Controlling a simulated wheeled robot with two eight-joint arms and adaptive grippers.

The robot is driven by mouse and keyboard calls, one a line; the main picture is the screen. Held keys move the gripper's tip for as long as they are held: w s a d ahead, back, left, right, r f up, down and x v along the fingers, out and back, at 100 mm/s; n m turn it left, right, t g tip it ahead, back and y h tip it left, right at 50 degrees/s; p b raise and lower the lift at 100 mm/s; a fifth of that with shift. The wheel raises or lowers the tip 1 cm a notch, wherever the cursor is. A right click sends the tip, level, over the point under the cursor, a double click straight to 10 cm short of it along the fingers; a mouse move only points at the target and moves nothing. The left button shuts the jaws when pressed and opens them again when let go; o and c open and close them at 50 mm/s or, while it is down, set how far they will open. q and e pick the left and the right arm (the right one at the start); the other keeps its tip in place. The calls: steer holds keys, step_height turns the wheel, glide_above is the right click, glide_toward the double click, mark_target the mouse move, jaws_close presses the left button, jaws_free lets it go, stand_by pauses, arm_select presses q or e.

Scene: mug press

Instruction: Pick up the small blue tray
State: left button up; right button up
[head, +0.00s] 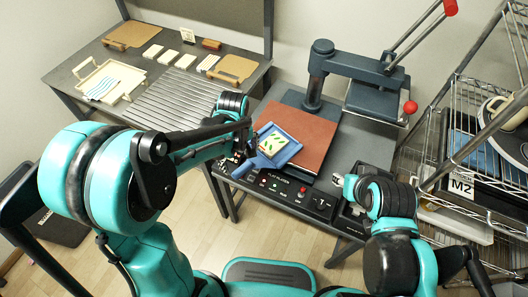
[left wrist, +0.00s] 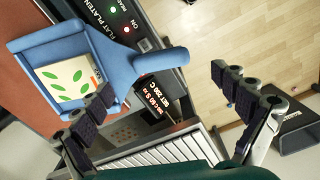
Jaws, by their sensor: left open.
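The small blue tray (head: 259,163) lies at the front left of the press's reddish-brown pad, its handle pointing toward the front left over the control panel. It also shows in the left wrist view (left wrist: 120,55), with a cream tile (left wrist: 65,82) with green leaf shapes in it. My left gripper (head: 246,150) is beside the tray's left side. In the left wrist view its open fingers (left wrist: 163,85) are spread wide, one near the tray's edge and one beyond the handle, with nothing between the pads. My right gripper (head: 345,183) is right of the control panel; its jaw opening is unclear.
The heat press (head: 350,68) stands behind the brown pad (head: 305,130). Its control panel (head: 290,190) runs along the front edge. A side table at left holds a white tray (head: 108,82), a ribbed rack and small pieces. A wire shelf (head: 470,125) is at right.

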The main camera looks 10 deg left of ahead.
mark_target(242, 168)
arm_select(q)
step_height(242, 168, down, 5)
steer(key=b, duration=0.2)
steer(key=shift+f+b, duration=0.2)
steer(key=shift+b, duration=0.15)
steer(key=shift+s+r, duration=0.1)
steer(key=shift+c, duration=1.2)
steer(key=c, duration=1.2)
